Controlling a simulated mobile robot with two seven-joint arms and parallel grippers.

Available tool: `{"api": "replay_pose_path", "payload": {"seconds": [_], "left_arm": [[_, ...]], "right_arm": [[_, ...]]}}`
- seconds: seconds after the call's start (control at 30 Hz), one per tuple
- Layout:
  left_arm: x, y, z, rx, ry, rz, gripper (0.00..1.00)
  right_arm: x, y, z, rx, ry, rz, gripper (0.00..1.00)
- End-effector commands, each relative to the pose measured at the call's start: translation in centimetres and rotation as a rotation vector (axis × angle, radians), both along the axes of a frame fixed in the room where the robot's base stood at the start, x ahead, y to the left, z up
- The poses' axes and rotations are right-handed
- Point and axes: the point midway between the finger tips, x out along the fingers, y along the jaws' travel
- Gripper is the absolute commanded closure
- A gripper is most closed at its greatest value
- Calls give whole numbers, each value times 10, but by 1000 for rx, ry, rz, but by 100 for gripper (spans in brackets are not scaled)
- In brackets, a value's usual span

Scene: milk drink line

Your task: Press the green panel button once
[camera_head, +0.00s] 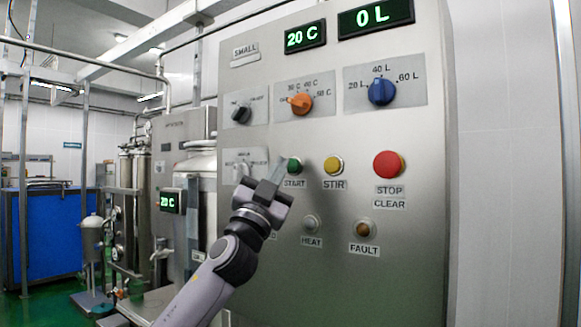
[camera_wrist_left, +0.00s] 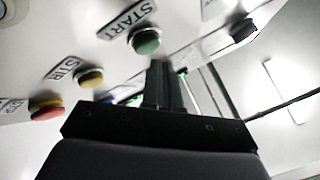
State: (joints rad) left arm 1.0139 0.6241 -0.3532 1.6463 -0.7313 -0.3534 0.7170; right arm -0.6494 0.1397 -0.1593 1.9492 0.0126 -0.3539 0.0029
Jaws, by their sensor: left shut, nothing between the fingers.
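The green button (camera_head: 294,166), labelled START, sits on the steel control panel (camera_head: 420,240) in the head view. It also shows in the left wrist view (camera_wrist_left: 146,41), just past my fingertips. My left gripper (camera_head: 277,172) is shut and empty, with its fingertips close beside the green button at its lower left. In the left wrist view the closed fingers (camera_wrist_left: 160,68) point at the panel just below the button. I cannot tell whether they touch it. My right gripper is in neither view.
A yellow STIR button (camera_head: 333,165) and a red STOP button (camera_head: 388,165) are to the right of the green one. HEAT (camera_head: 310,223) and FAULT (camera_head: 362,229) lamps are below. An orange knob (camera_head: 300,103) and a blue knob (camera_head: 382,91) are above. Displays read 20 C and 0 L.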

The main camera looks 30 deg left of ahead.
Motion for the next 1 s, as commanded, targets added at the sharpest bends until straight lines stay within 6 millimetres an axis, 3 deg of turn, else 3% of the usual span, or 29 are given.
{"api": "replay_pose_path", "payload": {"seconds": [1.0], "left_arm": [[12, -1, 0, -1, -1, 0, 100]], "right_arm": [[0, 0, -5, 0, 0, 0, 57]]}}
